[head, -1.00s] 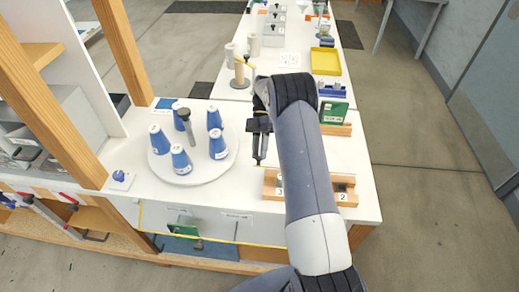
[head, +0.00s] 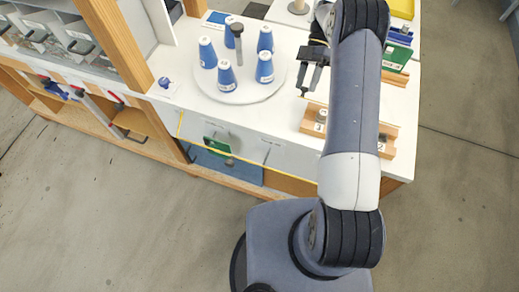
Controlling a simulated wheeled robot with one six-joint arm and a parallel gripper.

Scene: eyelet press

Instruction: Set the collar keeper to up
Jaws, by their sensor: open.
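My gripper (head: 308,90) hangs open and empty above the white table, right of the round turntable and just behind a wooden tray with numbered places. I cannot tell for certain which part is the collar keeper, and no label for it is readable. A small blue knob on a white plate (head: 166,83) sits at the table's left end. My arm hides part of the wooden tray (head: 314,112) and part of the table behind it.
The white turntable (head: 235,97) carries several blue cones (head: 224,73) and a dark upright post (head: 238,45). Below the table front are a green-handled piece (head: 217,145) and a blue panel. Open floor lies in front.

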